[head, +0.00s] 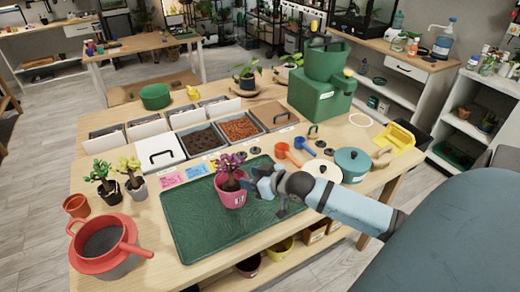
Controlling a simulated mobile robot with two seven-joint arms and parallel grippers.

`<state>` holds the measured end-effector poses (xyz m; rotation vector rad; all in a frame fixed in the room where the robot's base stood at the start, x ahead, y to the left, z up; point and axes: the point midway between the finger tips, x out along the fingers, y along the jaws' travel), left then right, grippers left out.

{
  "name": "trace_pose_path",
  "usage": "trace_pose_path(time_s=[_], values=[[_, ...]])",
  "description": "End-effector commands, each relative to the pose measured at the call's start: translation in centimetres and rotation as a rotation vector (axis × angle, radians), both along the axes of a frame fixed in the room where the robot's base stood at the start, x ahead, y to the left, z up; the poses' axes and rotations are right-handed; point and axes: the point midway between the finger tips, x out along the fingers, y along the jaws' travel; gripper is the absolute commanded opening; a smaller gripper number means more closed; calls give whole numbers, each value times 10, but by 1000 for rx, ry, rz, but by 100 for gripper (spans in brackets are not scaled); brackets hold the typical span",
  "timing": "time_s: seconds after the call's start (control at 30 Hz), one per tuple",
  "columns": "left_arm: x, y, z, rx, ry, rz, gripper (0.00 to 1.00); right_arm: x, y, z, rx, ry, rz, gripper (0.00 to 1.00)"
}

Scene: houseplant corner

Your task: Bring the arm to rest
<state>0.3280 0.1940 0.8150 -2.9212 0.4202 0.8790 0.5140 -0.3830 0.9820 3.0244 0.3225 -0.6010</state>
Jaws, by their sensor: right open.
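My right arm comes in from the right in the head view. Its gripper (258,186) is open, low over the green mat (275,222) and just right of a pink pot (232,198) with a purple-leaved plant (229,166). The pot stands upright on the mat. The fingertips look close to the pot's right side; I cannot tell whether they touch it. My left gripper is not in view.
A teal lidded pot (352,163), an orange scoop (281,149) and a green watering can (325,62) stand right and behind.

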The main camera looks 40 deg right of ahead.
Motion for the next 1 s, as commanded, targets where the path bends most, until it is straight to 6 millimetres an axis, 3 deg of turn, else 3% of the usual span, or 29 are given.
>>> trace_pose_path(time_s=[0.2,0.53,0.67,0.77,0.9,1.0], values=[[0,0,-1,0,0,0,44,-24,-5,10,-1,0,0,48],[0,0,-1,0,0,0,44,-29,-6,13,0,-1,0,48],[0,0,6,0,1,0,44,-38,3,2,4,16,-1,48],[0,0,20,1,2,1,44,-61,28,-22,5,53,3,48],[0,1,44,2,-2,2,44,-109,83,-61,-2,114,16,48],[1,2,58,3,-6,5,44,-142,123,-80,-12,148,31,48]])
